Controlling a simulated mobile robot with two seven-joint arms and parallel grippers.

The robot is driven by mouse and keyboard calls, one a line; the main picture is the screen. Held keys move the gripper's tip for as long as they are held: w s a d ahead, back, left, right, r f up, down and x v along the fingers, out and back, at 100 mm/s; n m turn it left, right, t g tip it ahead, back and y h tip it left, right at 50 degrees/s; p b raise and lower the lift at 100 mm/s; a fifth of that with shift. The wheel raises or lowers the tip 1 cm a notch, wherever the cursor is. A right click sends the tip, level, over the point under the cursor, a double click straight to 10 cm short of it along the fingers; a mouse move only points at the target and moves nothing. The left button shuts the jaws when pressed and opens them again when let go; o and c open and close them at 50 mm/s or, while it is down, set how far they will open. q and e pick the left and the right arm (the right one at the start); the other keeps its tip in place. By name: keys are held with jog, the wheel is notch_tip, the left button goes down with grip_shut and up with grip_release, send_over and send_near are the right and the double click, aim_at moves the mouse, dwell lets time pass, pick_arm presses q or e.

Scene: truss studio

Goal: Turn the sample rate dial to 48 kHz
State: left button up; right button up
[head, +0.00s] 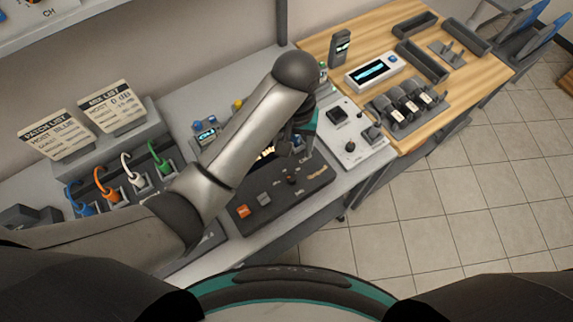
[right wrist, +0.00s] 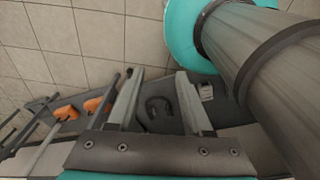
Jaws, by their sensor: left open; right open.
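A dark console (head: 281,207) lies on the bench with an orange button, a grey button and a small dark knob (head: 292,180). A light panel (head: 362,152) to its right carries a round black knob (head: 350,146) and a square black part. I cannot read which control is the sample rate dial or its setting. My left gripper (head: 297,143) is over the console's far right part, its fingers small and partly hidden; it is open. My left arm hides much of the console. My right gripper (right wrist: 158,88) is open and shows only in the right wrist view, with nothing between its fingers.
Coloured patch cables (head: 133,177) and two list cards (head: 112,106) stand at the left. A wooden table (head: 445,88) at the right holds a display box (head: 374,72) and dark trays. In the right wrist view, orange-handled tools (right wrist: 66,112) and a dark horseshoe-shaped item (right wrist: 160,106) lie beyond the gripper.

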pick_arm(q)
send_over(292, 177)
notch_tip(292, 177, down, 5)
notch_tip(292, 177, down, 9)
jog(key=b, duration=0.3)
jog(key=shift+r, duration=0.1)
jog(key=shift+f, duration=0.35)
pick_arm(e)
jog(key=f, duration=0.1)
jog(key=s+f, duration=0.1)
jog(key=f, duration=0.1)
jog(key=shift+d+f, duration=0.1)
jog(key=shift+f, duration=0.05)
jog(key=shift+s, duration=0.15)
pick_arm(q)
jog(key=shift+c, duration=1.3)
grip_shut()
pick_arm(e)
jog(key=shift+s+d, duration=0.1)
jog(key=shift+d, duration=0.2)
